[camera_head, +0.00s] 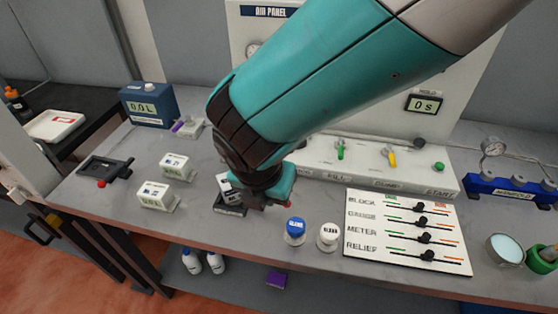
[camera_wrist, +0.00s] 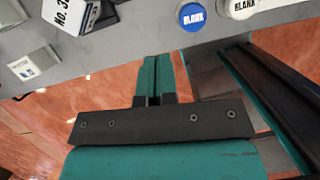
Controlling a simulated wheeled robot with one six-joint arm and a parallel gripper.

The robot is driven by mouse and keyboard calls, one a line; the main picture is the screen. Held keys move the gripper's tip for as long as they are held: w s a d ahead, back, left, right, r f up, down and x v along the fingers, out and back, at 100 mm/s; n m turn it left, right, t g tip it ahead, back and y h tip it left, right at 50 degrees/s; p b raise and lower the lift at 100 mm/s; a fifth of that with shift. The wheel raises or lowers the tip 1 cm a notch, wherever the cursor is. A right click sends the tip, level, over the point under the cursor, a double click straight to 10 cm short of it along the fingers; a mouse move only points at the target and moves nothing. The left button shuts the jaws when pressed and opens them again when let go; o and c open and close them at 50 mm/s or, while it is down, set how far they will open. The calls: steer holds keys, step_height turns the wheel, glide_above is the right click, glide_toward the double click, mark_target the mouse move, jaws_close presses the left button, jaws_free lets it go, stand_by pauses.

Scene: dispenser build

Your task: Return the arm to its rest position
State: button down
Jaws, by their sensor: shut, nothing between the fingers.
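My gripper (camera_wrist: 158,80) points down past the table's front edge in the wrist view, its two teal fingers shut together with nothing between them. In the head view my teal arm reaches in from the upper right and bends down over the middle of the grey table (camera_head: 340,268). The gripper end (camera_head: 270,195) shows there near a small white block on a dark base (camera_head: 231,208), partly hidden by my arm. I cannot tell whether they touch.
A blue-capped piece (camera_head: 295,229) and a white-capped piece (camera_head: 328,236) stand right of my gripper. A slider board (camera_head: 405,232) lies further right. White labelled blocks (camera_head: 153,195) and a blue meter box (camera_head: 148,105) stand left. White bottles (camera_head: 192,262) sit on the shelf below.

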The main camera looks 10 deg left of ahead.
steer(key=shift+s+r, duration=0.1)
steer(key=shift+r, duration=0.15)
steer(key=s+d+r+m+g+y, duration=0.1)
steer(key=d+r+m+g+y, duration=0.1)
steer(key=d+r+m, duration=0.9)
steer(key=s+d+r+m+g+y, duration=0.1)
steer(key=s+d+r+m+y, duration=0.1)
steer(key=s+d+m, duration=0.8)
steer(key=m+y, duration=0.1)
steer(key=m, duration=0.4)
steer(key=shift+s+d+r+m+b, duration=0.2)
steer(key=shift+r+m+b, duration=0.1)
steer(key=shift+r+b, duration=0.1)
steer(key=shift+a, duration=0.1)
